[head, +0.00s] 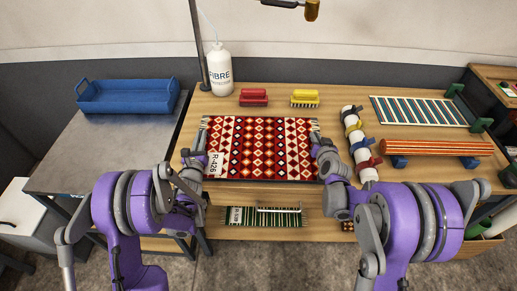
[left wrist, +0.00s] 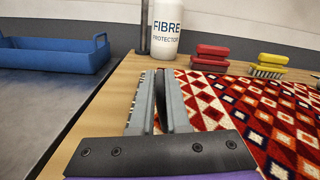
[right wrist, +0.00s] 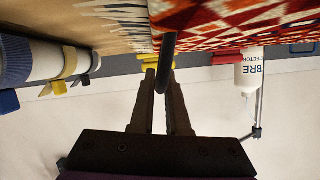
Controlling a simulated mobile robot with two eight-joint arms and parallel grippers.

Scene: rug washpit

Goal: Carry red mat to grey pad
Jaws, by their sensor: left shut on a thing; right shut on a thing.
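The red mat (head: 262,147), patterned in red, white and black with a label marked R-426, spreads flat over the middle of the wooden table. It also shows in the left wrist view (left wrist: 268,112) and the right wrist view (right wrist: 215,22). My left gripper (head: 203,160) is at its left edge, shut on a dark bar along that edge. My right gripper (head: 321,151) is at its right edge, shut on a similar dark bar. I cannot tell whether the mat touches the table. I cannot make out a separate grey pad; a grey-topped bench (head: 105,150) stands at the left.
A blue tray (head: 128,96) sits on the grey bench. Behind the mat stand a white bottle (head: 219,72), a red brush (head: 254,97) and a yellow brush (head: 305,98). A strapped white roll (head: 358,140) and striped mats (head: 437,147) lie right. A green striped mat (head: 262,217) lies below.

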